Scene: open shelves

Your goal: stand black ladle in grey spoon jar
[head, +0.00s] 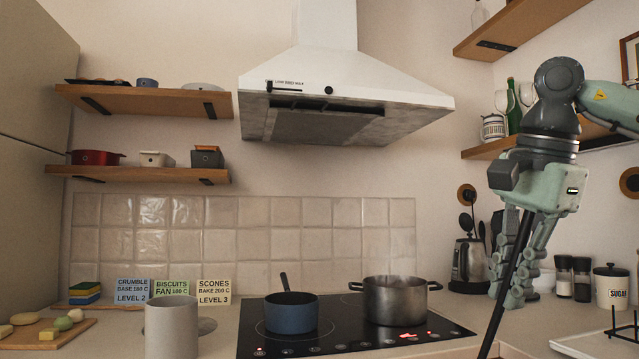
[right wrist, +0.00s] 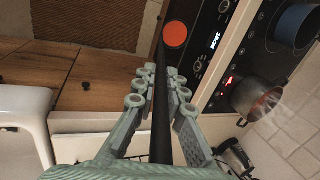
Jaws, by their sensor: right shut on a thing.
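The black ladle (head: 508,285) is a long dark shaft held at my right gripper (head: 517,290), tilted, its lower end running out of the bottom of the head view. In the right wrist view the shaft (right wrist: 161,110) passes between the two fingers of my right gripper (right wrist: 157,85), which is shut on it. The ladle's bowl is not clearly seen. A plain grey cylindrical jar (head: 171,328) stands upright on the counter at the front left, far from my right gripper; its inside is not visible. My left gripper is not in view.
A blue saucepan (head: 291,312) and a steaming steel pot (head: 394,300) stand on the black hob (head: 345,327) between jar and gripper. Recipe cards (head: 213,291) stand behind the jar. A range hood (head: 345,90) hangs above.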

